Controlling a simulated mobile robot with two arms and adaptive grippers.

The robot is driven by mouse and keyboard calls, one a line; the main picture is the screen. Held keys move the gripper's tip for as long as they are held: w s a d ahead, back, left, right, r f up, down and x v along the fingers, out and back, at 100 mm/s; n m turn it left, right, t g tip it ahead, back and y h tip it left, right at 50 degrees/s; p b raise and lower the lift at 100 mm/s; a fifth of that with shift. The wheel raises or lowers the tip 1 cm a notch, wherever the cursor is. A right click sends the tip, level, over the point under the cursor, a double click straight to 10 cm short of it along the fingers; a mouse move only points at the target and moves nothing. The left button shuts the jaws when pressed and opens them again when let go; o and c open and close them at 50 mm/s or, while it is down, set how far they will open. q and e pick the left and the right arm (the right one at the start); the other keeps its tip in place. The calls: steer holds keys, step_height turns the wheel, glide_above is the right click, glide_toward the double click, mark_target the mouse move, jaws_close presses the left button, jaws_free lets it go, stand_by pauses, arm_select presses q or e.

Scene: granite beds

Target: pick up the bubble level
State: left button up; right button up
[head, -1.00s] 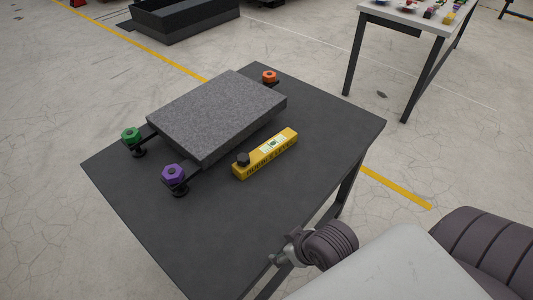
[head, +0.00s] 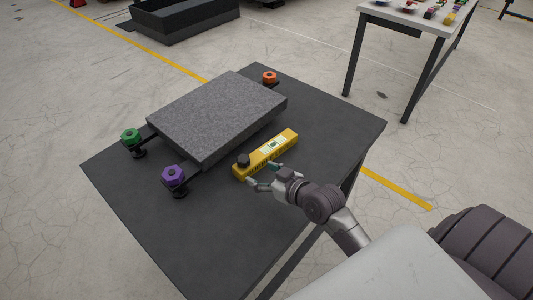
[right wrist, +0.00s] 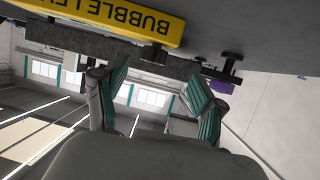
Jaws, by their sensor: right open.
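The yellow bubble level (head: 282,140) lies on the dark table in front of the granite slab, with a black knob on its left end. In the right wrist view the level (right wrist: 120,18) shows at the top, with its lettering upside down. My right gripper (head: 262,175) is open and empty at the near side of the level, close to its left half. In the right wrist view its two teal-padded fingers (right wrist: 160,95) stand apart with nothing between them. I cannot tell whether a fingertip touches the level. My left gripper is not in view.
The granite slab (head: 215,112) rests on supports with a green knob (head: 131,136), a purple knob (head: 173,175) and an orange knob (head: 269,77). The dark table (head: 220,235) is clear at its front. A second table (head: 405,17) with small items stands at the back right.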

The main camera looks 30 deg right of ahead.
mark_target(248, 164)
steer(key=x, duration=0.2)
steer(key=shift+w+f, duration=0.1)
steer(key=shift+w, duration=0.15)
steer(key=x, duration=0.5)
steer(key=shift+w+d, duration=0.1)
steer(key=shift+w, duration=0.3)
jaws_close()
